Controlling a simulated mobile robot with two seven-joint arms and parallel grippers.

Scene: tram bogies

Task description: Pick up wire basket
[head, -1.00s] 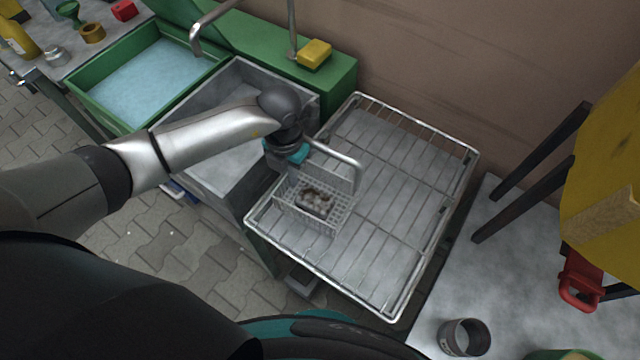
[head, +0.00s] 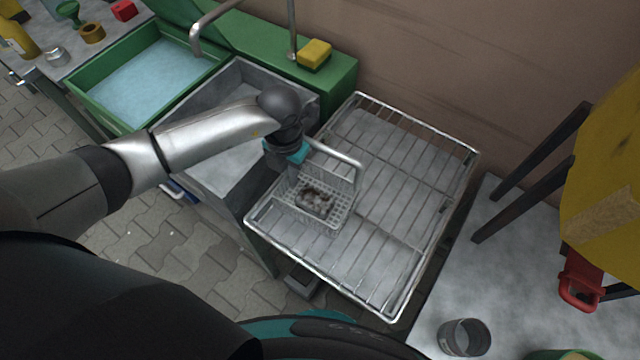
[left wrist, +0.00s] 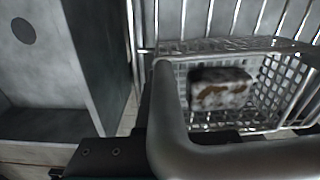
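The wire basket (head: 338,219) is a light grey mesh basket with a thick grey arched handle. It is over the front left part of the wire rack, and I cannot tell whether it still touches it. A dirty grey-brown block (head: 315,201) lies inside. My left gripper (head: 292,172) is at the left side of the handle and looks shut on it; the fingertips are mostly hidden. In the left wrist view the handle (left wrist: 168,120) crosses close in front, with the basket (left wrist: 270,92) and the block (left wrist: 220,88) beyond. My right gripper is not in view.
The wire rack (head: 400,292) has a raised rim. A grey sink (head: 230,78) and a green-rimmed basin (head: 92,108) lie left. A tap (head: 197,30) and yellow sponge (head: 314,53) are behind. A metal cup (head: 466,337) stands on the right table; dark legs rise nearby.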

